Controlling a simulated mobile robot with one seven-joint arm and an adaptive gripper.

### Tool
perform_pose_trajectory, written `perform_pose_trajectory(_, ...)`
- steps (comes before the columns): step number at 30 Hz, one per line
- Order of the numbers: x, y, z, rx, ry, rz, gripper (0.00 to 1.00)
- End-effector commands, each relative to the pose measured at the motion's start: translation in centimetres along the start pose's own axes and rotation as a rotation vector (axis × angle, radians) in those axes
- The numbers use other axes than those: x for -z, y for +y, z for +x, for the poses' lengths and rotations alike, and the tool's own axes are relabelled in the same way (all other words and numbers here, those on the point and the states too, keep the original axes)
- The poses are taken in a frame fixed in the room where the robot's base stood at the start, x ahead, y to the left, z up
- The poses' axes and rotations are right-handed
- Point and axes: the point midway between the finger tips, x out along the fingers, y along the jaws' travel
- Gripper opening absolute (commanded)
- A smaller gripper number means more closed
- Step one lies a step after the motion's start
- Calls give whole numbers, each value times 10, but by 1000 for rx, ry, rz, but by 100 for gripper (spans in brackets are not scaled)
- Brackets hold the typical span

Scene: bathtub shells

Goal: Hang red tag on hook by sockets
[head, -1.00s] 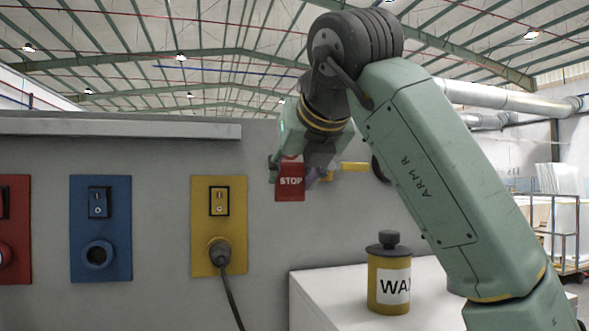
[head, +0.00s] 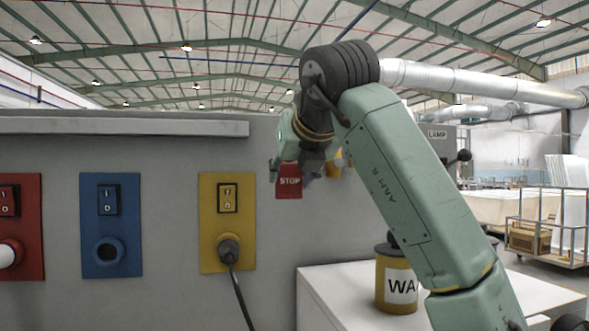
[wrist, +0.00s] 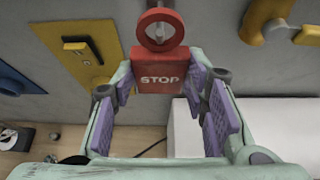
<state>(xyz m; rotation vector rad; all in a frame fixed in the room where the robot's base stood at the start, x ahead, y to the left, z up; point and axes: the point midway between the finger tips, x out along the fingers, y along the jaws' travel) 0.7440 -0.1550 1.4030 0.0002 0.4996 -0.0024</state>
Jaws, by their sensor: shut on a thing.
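The red STOP tag (head: 289,182) is upright in front of the grey wall, right of the yellow socket panel (head: 227,223). My gripper (wrist: 160,88) is shut on the tag, with its purple-padded fingers at the tag's two sides. In the wrist view the tag (wrist: 159,72) has a red ring (wrist: 160,12) at its top. A small grey thing shows inside the ring, maybe the hook; I cannot tell whether the ring is around it or only in front of it. In the head view my arm partly hides the gripper.
Blue (head: 110,226) and red (head: 20,227) panels are left of the yellow one, which has a black plug and cord (head: 230,250) in it. A yellow WAX can (head: 396,284) stands on a white cabinet (head: 335,290) below my arm. A yellow handle (wrist: 268,16) is right of the tag.

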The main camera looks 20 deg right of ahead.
Motion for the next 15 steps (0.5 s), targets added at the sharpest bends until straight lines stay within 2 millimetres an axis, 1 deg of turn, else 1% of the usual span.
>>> perform_pose_trajectory(13, -13, 0, 24, -1, 0, 1, 13)
perform_pose_trajectory(15, -10, 0, 28, 1, -1, 0, 13)
